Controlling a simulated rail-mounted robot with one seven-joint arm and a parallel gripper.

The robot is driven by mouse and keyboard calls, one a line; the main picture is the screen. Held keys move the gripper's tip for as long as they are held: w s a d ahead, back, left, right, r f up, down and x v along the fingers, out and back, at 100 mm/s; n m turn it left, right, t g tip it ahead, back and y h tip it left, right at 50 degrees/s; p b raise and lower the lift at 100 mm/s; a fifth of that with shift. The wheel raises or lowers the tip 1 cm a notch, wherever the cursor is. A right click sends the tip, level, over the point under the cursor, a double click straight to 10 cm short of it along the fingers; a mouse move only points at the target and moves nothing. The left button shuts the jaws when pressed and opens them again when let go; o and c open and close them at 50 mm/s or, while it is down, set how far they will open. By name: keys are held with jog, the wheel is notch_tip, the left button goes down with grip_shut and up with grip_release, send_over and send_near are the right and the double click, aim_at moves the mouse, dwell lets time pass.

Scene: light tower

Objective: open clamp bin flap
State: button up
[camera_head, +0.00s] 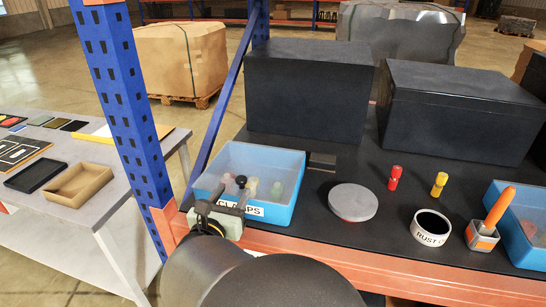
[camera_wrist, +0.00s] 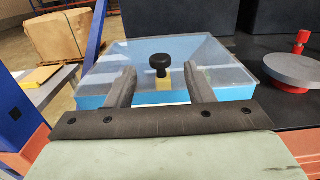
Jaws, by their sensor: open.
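The clamp bin (camera_head: 281,213) is a blue box at the left end of the dark shelf, with a partly covered "CLAMPS" label on its front. Its clear flap (camera_wrist: 205,55) lies shut over the top; blurred coloured items show through it. A black round knob (camera_wrist: 160,64) stands near the flap's front edge; it also shows in the head view (camera_head: 240,181). My gripper (camera_wrist: 160,71) is open and empty at the front of the bin, its two fingers on either side of the knob in the wrist view. Contact with the knob cannot be told.
A blue upright post (camera_head: 125,100) stands left of the bin. A grey round disc (camera_head: 353,202), a red piece (camera_head: 394,178) and a yellow piece (camera_head: 439,184) are to its right. Two large black boxes (camera_head: 305,90) (camera_head: 460,110) stand behind.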

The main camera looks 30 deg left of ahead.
aim_at(244, 173)
jog(key=p+x, duration=0.1)
jog(key=x, duration=0.7)
jog(key=shift+w, duration=0.2)
grip_shut()
